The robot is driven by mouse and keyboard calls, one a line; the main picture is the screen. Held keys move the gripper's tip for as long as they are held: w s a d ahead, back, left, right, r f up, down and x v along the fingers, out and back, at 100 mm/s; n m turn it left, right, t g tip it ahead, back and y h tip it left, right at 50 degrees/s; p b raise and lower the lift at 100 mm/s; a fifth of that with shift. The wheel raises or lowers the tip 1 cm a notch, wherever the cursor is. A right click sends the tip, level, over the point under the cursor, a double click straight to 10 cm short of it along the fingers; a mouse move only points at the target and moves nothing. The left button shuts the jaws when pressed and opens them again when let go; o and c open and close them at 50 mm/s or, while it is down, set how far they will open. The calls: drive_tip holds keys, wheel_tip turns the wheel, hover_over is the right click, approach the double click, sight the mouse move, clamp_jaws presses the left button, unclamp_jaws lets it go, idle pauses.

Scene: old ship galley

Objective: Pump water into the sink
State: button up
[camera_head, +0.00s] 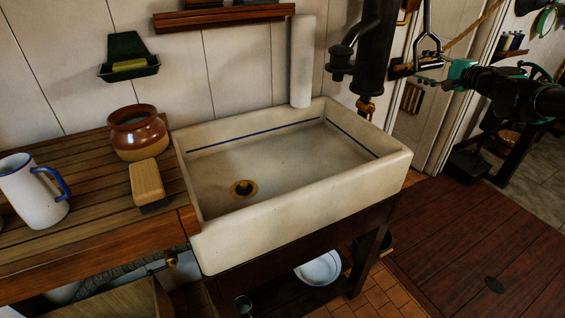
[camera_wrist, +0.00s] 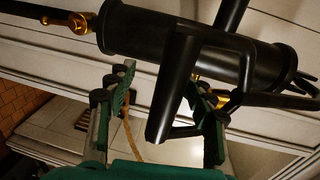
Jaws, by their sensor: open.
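The cream sink (camera_head: 290,203) has a dark blue line inside, a brass drain (camera_head: 243,188) and a bare, dry-looking basin. The black hand pump (camera_head: 376,48) stands at its back right, with a short spout (camera_head: 344,50) facing left and brass fittings below. A dark pump handle (camera_head: 428,38) hangs to the right of the body. My gripper (camera_head: 425,76) is open at the pump's right, near the handle's lower end. In the wrist view, the pump body (camera_wrist: 200,48) crosses the top, and the dark handle (camera_wrist: 172,90) comes down between the spread fingers of my gripper (camera_wrist: 163,108). Contact cannot be told.
A wooden counter (camera_head: 85,235) at left bears a white mug (camera_head: 33,190), a brown pot (camera_head: 138,132) and a brush (camera_head: 147,184). A white post (camera_head: 302,62) rises behind the sink. A white bowl (camera_head: 318,268) sits below. The plank floor (camera_head: 490,245) at right is mostly clear.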

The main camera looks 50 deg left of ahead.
drive_tip(key=v, duration=1)
idle(0.4)
drive_tip(key=shift+d, duration=0.1)
idle(0.3)
drive_tip(key=s+d+f+n+h, duration=0.1)
drive_tip(key=s+d+f+h, duration=0.2)
drive_tip(key=d+f, duration=0.55)
drive_tip(key=s+d+f+t+h, duration=0.1)
drive_tip(key=s+d+f+h, duration=0.4)
drive_tip(key=d, duration=0.6)
drive_tip(key=s+d+f+n+h, duration=0.1)
drive_tip(key=s+d+f, duration=0.1)
drive_tip(key=d+f, duration=0.7)
drive_tip(key=s+d+f+h, duration=0.3)
drive_tip(key=s+d+f, duration=0.3)
drive_tip(key=d, duration=0.5)
drive_tip(key=s+d+f+h, duration=0.4)
drive_tip(key=s+d+f, duration=0.2)
drive_tip(key=s+d, duration=0.4)
drive_tip(key=shift+d, duration=0.75)
